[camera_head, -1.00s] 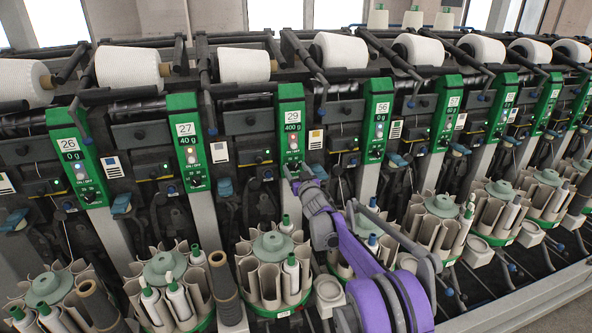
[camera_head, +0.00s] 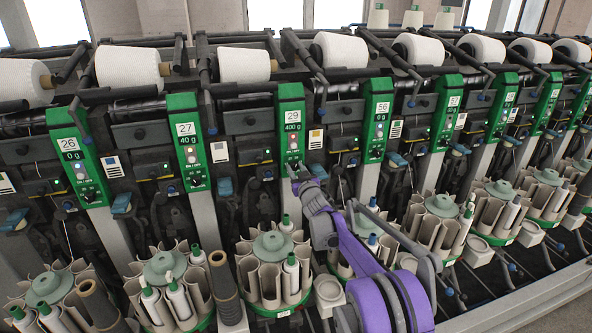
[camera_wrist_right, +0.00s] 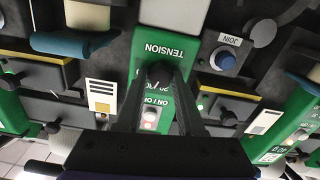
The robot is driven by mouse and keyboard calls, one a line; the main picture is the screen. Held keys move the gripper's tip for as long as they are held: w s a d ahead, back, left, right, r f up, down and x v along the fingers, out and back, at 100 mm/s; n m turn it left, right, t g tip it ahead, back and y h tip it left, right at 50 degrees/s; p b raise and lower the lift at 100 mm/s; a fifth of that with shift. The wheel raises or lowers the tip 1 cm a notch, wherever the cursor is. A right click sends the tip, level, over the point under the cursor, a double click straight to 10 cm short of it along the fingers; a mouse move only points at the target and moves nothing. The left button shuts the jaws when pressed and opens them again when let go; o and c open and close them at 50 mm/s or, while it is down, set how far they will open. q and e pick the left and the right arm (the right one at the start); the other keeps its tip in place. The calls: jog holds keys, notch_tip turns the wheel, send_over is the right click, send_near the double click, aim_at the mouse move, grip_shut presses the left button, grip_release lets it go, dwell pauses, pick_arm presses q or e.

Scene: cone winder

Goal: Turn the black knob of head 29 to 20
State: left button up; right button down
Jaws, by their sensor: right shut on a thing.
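The green panel of head 29 (camera_head: 290,118) carries a label 29 and a display reading 400 g. My right gripper (camera_head: 293,168) is at the lower part of this panel and hides its knob in the head view. In the right wrist view, the black knob (camera_wrist_right: 160,71) sits below the TENSION lettering in the picture's inverted view. The fingers of my right gripper (camera_wrist_right: 161,78) are shut on it from both sides. The knob's pointer setting cannot be read clearly. My left gripper is not in view.
Panel 27 (camera_head: 187,140) stands to the left and panel 56 (camera_head: 376,118) to the right. A blue JOIN button (camera_wrist_right: 223,60) is beside the fingers in the wrist view. A bobbin magazine (camera_head: 272,268) stands below, left of my right arm.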

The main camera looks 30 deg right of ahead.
jog(key=n, duration=0.4)
jog(key=shift+a+n+p, duration=0.1)
jog(key=shift+n+p, duration=0.4)
jog(key=shift+n, duration=1.8)
jog(key=c, duration=0.5)
grip_release()
jog(key=b+v, duration=0.1)
jog(key=v, duration=1)
jog(key=shift+w, duration=0.1)
